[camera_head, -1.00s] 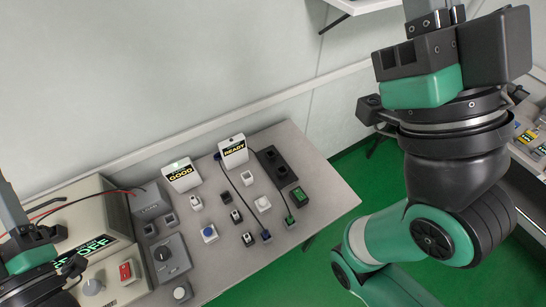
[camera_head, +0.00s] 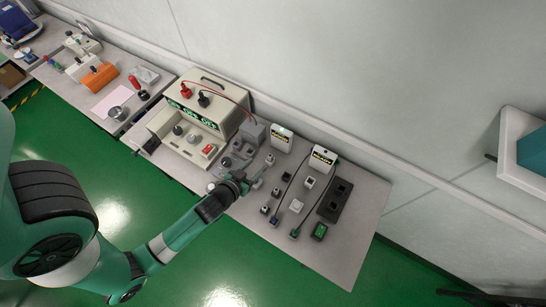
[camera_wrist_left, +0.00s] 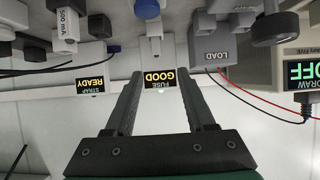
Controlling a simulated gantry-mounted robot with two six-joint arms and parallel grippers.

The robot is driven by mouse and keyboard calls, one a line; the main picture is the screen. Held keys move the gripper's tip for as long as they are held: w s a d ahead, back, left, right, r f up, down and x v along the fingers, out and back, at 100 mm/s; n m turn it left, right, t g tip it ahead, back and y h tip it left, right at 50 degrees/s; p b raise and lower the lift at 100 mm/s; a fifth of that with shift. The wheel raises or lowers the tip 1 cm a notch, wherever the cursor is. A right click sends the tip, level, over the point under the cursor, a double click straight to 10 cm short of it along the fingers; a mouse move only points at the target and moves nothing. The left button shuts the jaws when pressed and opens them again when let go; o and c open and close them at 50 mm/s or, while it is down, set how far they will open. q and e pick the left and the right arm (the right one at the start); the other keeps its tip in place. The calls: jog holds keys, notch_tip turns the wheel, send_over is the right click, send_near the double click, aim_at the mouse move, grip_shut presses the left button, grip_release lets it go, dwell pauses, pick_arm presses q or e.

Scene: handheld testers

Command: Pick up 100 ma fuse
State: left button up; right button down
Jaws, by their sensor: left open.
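My left gripper (camera_head: 262,174) is open and empty above the bench, beside the small tester parts. In the left wrist view its two fingers (camera_wrist_left: 160,72) stand apart, with a pale grey block (camera_wrist_left: 155,27) and a blue knob (camera_wrist_left: 147,8) beyond them. A white fuse-like block (camera_wrist_left: 67,30) with an mA label, partly cut off, is at upper left there. In the head view several small black-and-white blocks, one of them here (camera_head: 276,193), sit right of the gripper. Their labels are too small to read, so I cannot tell which is the 100 mA fuse.
The cream tester (camera_head: 215,105) with red and black plugs stands left of the gripper. Two lit sign boxes (camera_head: 282,139) (camera_head: 322,158) stand at the back. Cables cross the bench (camera_head: 345,250).

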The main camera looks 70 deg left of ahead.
aim_at(270, 156)
pick_arm(q)
jog(key=x, duration=0.5)
jog(key=shift+w+b, duration=0.15)
jog(key=shift+b, duration=0.25)
jog(key=shift+w+a+f, duration=0.15)
jog(key=shift+w+f, duration=0.1)
jog(key=shift+f, duration=0.1)
jog(key=b+x, duration=0.2)
jog(key=x, duration=0.2)
jog(key=shift+w+f, duration=0.15)
jog(key=shift+w, duration=0.1)
grip_shut()
